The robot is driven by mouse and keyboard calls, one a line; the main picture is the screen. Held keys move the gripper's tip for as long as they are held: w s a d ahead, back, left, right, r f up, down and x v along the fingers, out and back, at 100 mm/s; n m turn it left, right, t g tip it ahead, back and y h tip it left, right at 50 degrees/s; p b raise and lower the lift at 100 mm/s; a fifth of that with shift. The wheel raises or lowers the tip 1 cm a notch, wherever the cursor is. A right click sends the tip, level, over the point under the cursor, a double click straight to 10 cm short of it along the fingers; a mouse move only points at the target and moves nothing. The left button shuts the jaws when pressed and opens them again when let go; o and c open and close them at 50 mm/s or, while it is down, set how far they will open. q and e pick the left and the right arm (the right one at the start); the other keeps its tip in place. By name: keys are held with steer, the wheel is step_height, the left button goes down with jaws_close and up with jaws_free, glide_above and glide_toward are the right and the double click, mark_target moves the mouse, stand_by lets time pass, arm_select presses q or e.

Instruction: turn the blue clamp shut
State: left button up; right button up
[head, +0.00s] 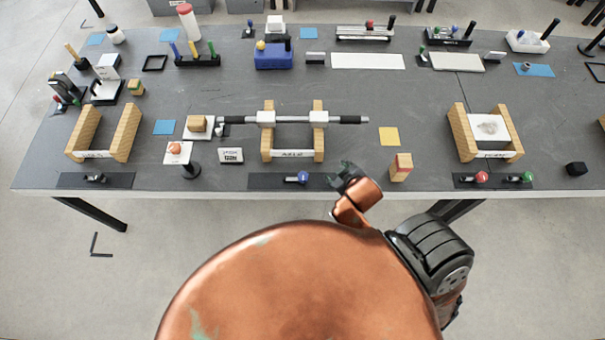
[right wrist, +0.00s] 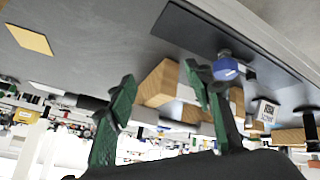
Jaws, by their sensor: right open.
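The blue clamp (head: 303,177) is a small dark fitting with a round blue knob at its right end. It lies on the black strip at the table's front edge, before the middle wooden stand. My right gripper (head: 345,171), with green fingers, is just right of the knob and apart from it in the head view. In the right wrist view the gripper (right wrist: 160,76) is open and empty. The blue knob (right wrist: 227,69) shows there just right of the right-hand finger, not between the fingers. My left gripper is out of view.
The middle wooden stand (head: 267,142) carries a grey bar (head: 345,119) behind the clamp. Red (head: 481,177) and green (head: 527,177) knobs sit on another black strip farther right.

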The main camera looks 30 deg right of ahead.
steer(key=w+a+r+n+t+y, duration=0.1)
steer(key=w+a+r+n+t, duration=0.3)
steer(key=w+r, duration=0.5)
steer(key=w+a+r+n+t+y, duration=0.1)
steer(key=w+a+r+n+t, duration=0.35)
steer(key=w+r, duration=0.4)
steer(key=s+a+r+n+y, duration=0.1)
steer(key=a+r+n+y, duration=0.65)
steer(key=a, duration=0.25)
steer(key=s+a+r+n+y, duration=0.2)
steer(key=a+r+n+y, duration=0.4)
steer(key=a+n, duration=0.3)
steer(key=s+a+f+n+g+y, duration=0.1)
steer(key=s+a+n+g+y, duration=0.3)
steer(key=a+n+g, duration=0.25)
steer(key=s+a+f+n+g, duration=0.3)
steer(key=a+f+n, duration=0.1)
steer(key=n+g+h, duration=0.7)
steer(key=n+h, duration=0.3)
steer(key=h, duration=0.7)
glide_above(303, 176)
step_height(303, 176, down, 24)
steer(key=shift+w+r, duration=0.1)
steer(key=shift+r, duration=0.05)
steer(key=shift+d+f, duration=0.15)
steer(key=shift+f, duration=0.15)
step_height(303, 176, down, 7)
